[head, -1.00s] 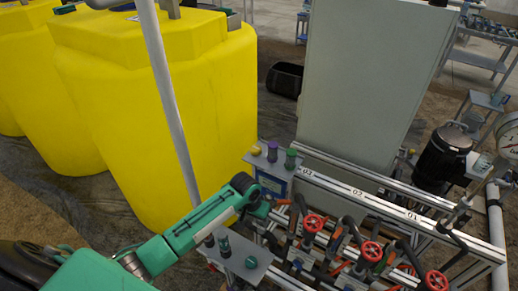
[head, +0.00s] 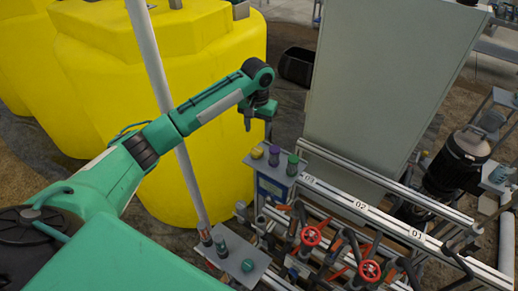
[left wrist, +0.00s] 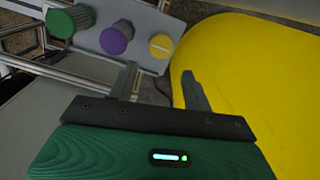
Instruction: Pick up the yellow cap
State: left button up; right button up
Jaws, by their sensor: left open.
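The yellow cap (head: 257,153) sits at the left end of a row of caps on a small grey plate (head: 262,166) in the head view. In the left wrist view the yellow cap (left wrist: 161,46) shows a pale line across its top and lies beyond the fingertips, roughly between them in the picture. My left gripper (head: 257,117) is open and empty, above the plate and apart from the cap. Its two fingers also show in the left wrist view (left wrist: 159,72). My right gripper is not in view.
A purple cap (head: 274,155) and a green cap (head: 292,164) stand close beside the yellow one. A large yellow tank (head: 200,90) is behind my arm, with a grey pipe (head: 150,60) before it. A grey cabinet (head: 365,90) and valve rails (head: 390,220) lie to the right.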

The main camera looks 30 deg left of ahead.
aim_at(257, 150)
pick_arm(q)
jog(key=f, duration=0.2)
jog(key=f+p, duration=0.1)
jog(key=shift+s+f, duration=0.35)
jog(key=shift+f, duration=0.05)
jog(key=shift+w+f, duration=0.15)
jog(key=shift+f, duration=0.2)
jog(key=shift+w+f, duration=0.1)
jog(key=shift+f, duration=0.15)
notch_tip(257, 150, down, 4)
jog(key=p, duration=0.2)
jog(key=shift+a+p, duration=0.1)
jog(key=shift+p, duration=0.2)
jog(key=shift+f, duration=0.4)
jog(key=c, duration=0.7)
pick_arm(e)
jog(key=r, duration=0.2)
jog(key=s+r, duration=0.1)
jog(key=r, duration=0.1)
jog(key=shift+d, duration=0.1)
